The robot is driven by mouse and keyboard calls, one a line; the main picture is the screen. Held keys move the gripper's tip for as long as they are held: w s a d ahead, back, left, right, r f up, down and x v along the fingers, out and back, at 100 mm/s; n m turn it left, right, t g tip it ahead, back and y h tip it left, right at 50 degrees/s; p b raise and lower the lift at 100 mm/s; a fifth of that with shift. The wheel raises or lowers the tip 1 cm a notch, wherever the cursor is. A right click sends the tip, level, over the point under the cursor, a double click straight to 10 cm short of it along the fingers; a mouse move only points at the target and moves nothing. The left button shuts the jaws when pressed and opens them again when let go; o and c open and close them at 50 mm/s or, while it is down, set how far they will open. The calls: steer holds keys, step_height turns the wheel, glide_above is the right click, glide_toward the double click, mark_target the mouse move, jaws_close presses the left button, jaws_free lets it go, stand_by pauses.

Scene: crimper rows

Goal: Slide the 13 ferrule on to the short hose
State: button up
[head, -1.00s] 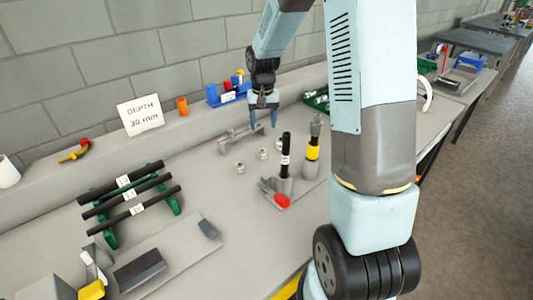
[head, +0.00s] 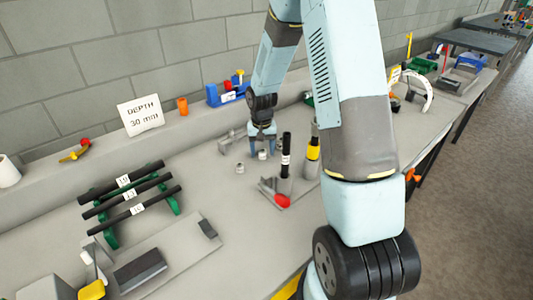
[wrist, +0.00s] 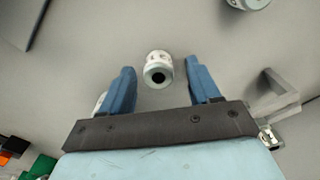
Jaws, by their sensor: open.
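Several small silver ferrules stand on the bench. One ferrule (wrist: 158,70) sits between my fingertips in the wrist view, with clear gaps on both sides. A second ferrule (wrist: 247,3) is at the top edge there, and another is partly hidden behind the left finger. In the head view a ferrule (head: 239,168) stands left of my gripper (head: 262,148). My gripper is open, pointing down, low over the bench. It also shows in the wrist view (wrist: 158,64). I cannot read the ferrule sizes. The short black hose (head: 286,147) stands upright in a grey holder (head: 268,188), right of my gripper.
A red knob (head: 282,201) is on the holder's front. A yellow-banded tool (head: 313,150) stands behind the hose. A metal bracket (wrist: 280,98) is close to my right finger in the wrist view. Black hoses (head: 130,194) lie on a green rack at left.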

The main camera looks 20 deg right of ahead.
steer(key=shift+f, duration=0.3)
steer(key=shift+c, duration=0.2)
steer(key=c, duration=1.1)
